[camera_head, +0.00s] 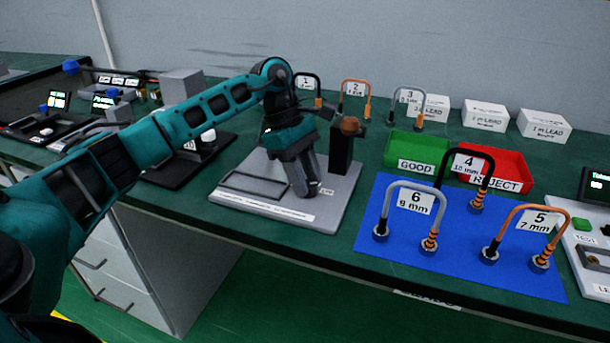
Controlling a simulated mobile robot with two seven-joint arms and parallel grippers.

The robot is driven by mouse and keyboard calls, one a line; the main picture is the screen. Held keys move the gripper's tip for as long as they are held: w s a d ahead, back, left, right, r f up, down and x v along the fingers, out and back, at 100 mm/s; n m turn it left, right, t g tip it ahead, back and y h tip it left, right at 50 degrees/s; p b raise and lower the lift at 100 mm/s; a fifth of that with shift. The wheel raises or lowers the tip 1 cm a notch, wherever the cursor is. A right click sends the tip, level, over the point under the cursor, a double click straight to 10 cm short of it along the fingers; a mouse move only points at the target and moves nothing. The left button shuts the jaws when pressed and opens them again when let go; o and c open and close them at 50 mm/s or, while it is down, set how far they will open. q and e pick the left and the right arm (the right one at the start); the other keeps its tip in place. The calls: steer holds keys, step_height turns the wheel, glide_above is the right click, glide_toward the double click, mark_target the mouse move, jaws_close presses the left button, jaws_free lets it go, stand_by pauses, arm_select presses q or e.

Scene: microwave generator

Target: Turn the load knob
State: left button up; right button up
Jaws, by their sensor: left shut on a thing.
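The load knob is hidden between the fingers of my left gripper (303,192), which comes down from above. The fingers are shut at the right part of a grey base plate (240,196) on the bench. A small label (327,191), too small to read surely, lies just right of the fingertips. A black post (342,155) with a brown round top (349,125) stands on the plate behind and right of the gripper. My right gripper is not in view.
A blue mat (390,255) with several numbered cable loops lies to the right. Green (405,145) and red (510,168) bins stand behind it. White boxes (485,113) line the wall. A black-based device (165,172) is left of the plate. The bench's front edge is close.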

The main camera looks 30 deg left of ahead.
arm_select(q)
steer(key=o, duration=1)
steer(key=shift+o, duration=0.2)
steer(key=p+v, duration=0.1)
steer(key=v, duration=1.2)
steer(key=shift+p, duration=0.3)
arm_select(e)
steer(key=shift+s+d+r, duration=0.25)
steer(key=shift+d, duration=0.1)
arm_select(q)
steer(key=shift+f, duration=0.15)
